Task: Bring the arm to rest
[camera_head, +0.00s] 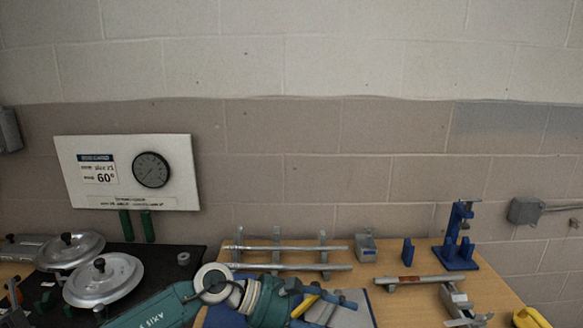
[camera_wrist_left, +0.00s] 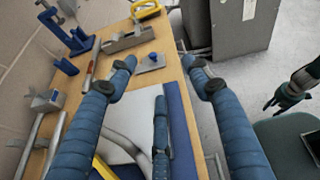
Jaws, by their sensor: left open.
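My left arm comes in from the lower left of the head view, and its gripper (camera_head: 325,308) is over the front of the wooden table (camera_head: 395,305). In the left wrist view the two blue fingers of the left gripper (camera_wrist_left: 160,75) stand wide apart with nothing held between them. Beneath them are a white sheet on a blue mat (camera_wrist_left: 182,120) and a dark blue tool-like item (camera_wrist_left: 160,140). My right gripper (camera_wrist_left: 288,92) seems to show small at the right edge of the wrist view, off the table; its jaw state is unclear.
A rack with metal rods (camera_head: 290,267) stands behind the left gripper. A blue stand (camera_head: 458,240), a rod with a red mark (camera_head: 415,280) and a yellow item (camera_head: 530,318) are to the right. Round metal lids (camera_head: 104,280) lie left. A gauge panel (camera_head: 125,172) hangs behind.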

